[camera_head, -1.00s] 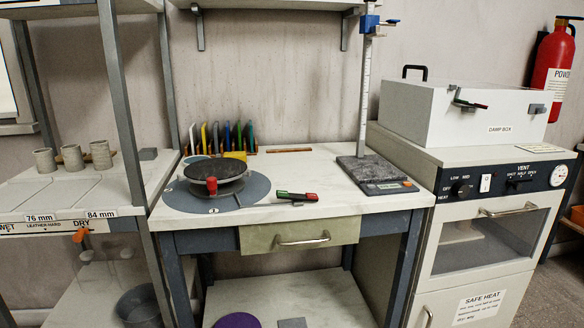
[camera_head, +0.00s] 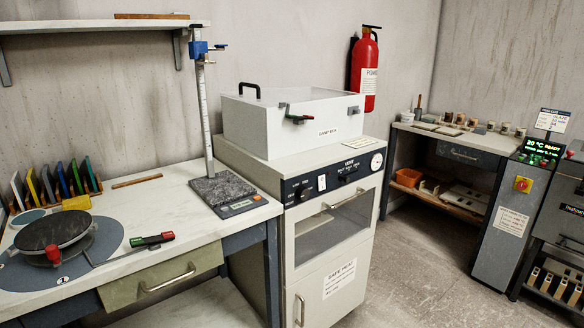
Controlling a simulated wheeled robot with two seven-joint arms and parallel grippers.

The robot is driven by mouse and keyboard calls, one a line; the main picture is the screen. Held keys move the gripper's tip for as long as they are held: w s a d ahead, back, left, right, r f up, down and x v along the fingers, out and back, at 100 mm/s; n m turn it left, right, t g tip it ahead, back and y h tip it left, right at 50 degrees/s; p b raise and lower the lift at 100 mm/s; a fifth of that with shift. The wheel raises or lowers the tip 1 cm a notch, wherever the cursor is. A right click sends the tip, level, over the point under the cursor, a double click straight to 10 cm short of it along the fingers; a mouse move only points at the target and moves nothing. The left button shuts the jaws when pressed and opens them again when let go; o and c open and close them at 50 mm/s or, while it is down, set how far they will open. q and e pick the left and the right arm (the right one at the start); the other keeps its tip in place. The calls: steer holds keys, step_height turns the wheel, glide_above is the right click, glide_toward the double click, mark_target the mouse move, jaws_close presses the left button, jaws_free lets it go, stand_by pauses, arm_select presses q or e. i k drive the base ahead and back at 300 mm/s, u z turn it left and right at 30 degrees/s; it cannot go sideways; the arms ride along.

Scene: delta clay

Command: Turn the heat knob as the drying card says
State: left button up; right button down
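The heat knob (camera_head: 303,193) is a dark knob at the left end of the black control panel (camera_head: 330,184) on the white drying cabinet (camera_head: 262,205). Its setting is too small to tell. A vent knob (camera_head: 345,179) sits farther right on the same panel, with a white switch (camera_head: 322,182) between them. A white card (camera_head: 340,277) on the cabinet's lower door seems headed "SAFE HEAT"; its smaller lines are unreadable. Neither of my grippers is in view.
A damp box (camera_head: 290,122) stands on the cabinet. The worktable (camera_head: 150,210) at left holds a banding wheel (camera_head: 52,231) and a height gauge (camera_head: 224,190). A kiln controller (camera_head: 507,220) and bench (camera_head: 450,140) stand right. The floor (camera_head: 420,270) before them looks clear.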

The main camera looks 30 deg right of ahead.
mark_target(302, 192)
steer(key=z, duration=0.7)
steer(key=k, duration=0.35)
steer(key=z, duration=0.65)
steer(key=i, duration=2.25)
steer(key=z, duration=0.65)
steer(key=k, duration=0.55)
steer(key=z, duration=0.1)
